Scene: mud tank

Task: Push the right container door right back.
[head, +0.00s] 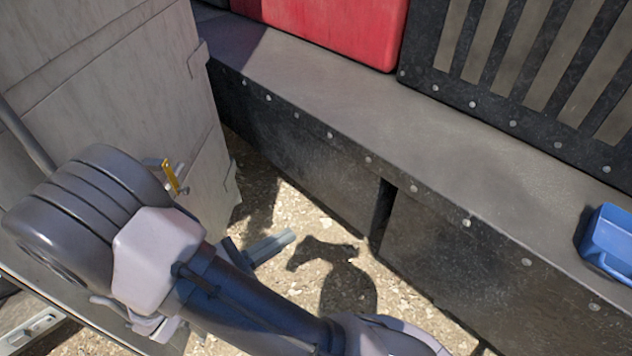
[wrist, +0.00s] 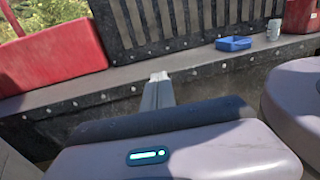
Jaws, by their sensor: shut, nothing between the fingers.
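A tall beige-grey panel, which looks like the container door (head: 110,70), stands upright at the left of the head view. Its lower part is hidden behind my arm. A small yellow piece (head: 170,176) sits near its edge. My gripper (head: 290,236) is just right of the door's lower edge, over gravel, with its fingers together and empty. I cannot tell whether my gripper or arm touches the door. In the wrist view the closed fingertips (wrist: 159,76) point toward a dark ledge. The door is not clearly seen there.
A dark riveted ledge (head: 330,80) runs diagonally along the right. On it are a red container (head: 340,25), a dark slatted panel (head: 540,60) and a blue tray (head: 608,240). Gravel ground (head: 300,205) lies between door and ledge.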

